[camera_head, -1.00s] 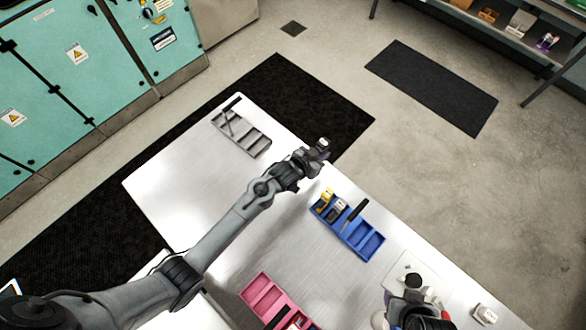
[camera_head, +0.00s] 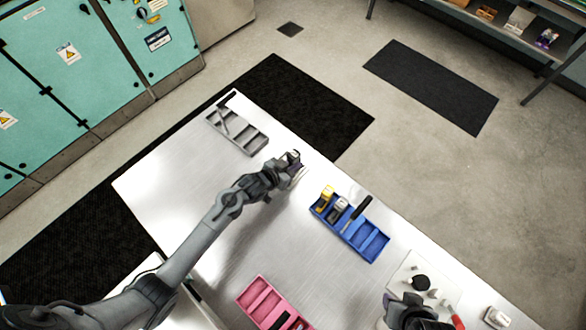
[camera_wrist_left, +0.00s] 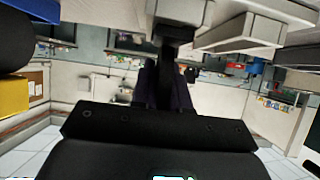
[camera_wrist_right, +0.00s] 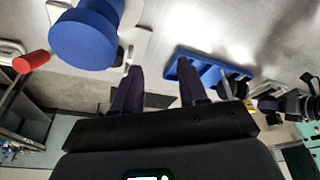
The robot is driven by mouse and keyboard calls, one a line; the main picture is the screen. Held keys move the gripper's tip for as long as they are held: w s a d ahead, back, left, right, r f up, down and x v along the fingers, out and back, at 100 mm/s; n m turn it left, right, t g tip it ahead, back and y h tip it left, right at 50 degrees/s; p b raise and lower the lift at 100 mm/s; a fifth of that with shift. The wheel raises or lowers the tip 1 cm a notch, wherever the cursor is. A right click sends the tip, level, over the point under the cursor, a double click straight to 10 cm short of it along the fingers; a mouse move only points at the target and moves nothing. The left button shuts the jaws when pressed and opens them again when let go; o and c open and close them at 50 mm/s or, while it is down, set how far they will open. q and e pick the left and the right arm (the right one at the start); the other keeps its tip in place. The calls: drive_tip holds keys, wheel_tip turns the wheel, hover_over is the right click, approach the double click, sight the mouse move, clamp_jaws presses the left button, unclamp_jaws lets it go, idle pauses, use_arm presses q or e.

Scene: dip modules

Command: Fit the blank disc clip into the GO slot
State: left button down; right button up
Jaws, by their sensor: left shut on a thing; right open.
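My left gripper (camera_head: 291,160) is above the steel table between the grey tray and the blue tray (camera_head: 372,247). It is shut on a small dark piece (camera_wrist_left: 172,42); I cannot tell whether this is the blank disc clip. In the left wrist view a pale block-like part lies just beyond that piece, and whether they touch is unclear. My right gripper (camera_wrist_right: 160,76) is open and empty, its fingers apart, close to the white plate (camera_head: 404,272) at the front right. No GO marking is legible, so I cannot pick out the GO slot.
The grey tray (camera_head: 237,130) stands at the back left, the pink tray (camera_head: 262,296) at the front. A yellow piece (camera_head: 327,194), a pale piece and a black-handled tool are at the blue tray. A blue cylinder (camera_wrist_right: 85,40) and a red-ended part (camera_wrist_right: 32,61) are near my right gripper.

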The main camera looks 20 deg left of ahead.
use_arm(q)
drive_tip(key=shift+f+b, duration=0.3)
drive_tip(key=shift+f, duration=0.4)
use_arm(e)
drive_tip(key=shift+f, duration=0.7)
use_arm(q)
drive_tip(key=c, duration=1.4)
unclamp_jaws()
drive_tip(key=shift+f, duration=0.1)
drive_tip(key=shift+o, duration=1.4)
drive_tip(key=shift+s, duration=0.1)
use_arm(e)
drive_tip(key=shift+d, duration=0.15)
use_arm(q)
drive_tip(key=shift+r, duration=0.2)
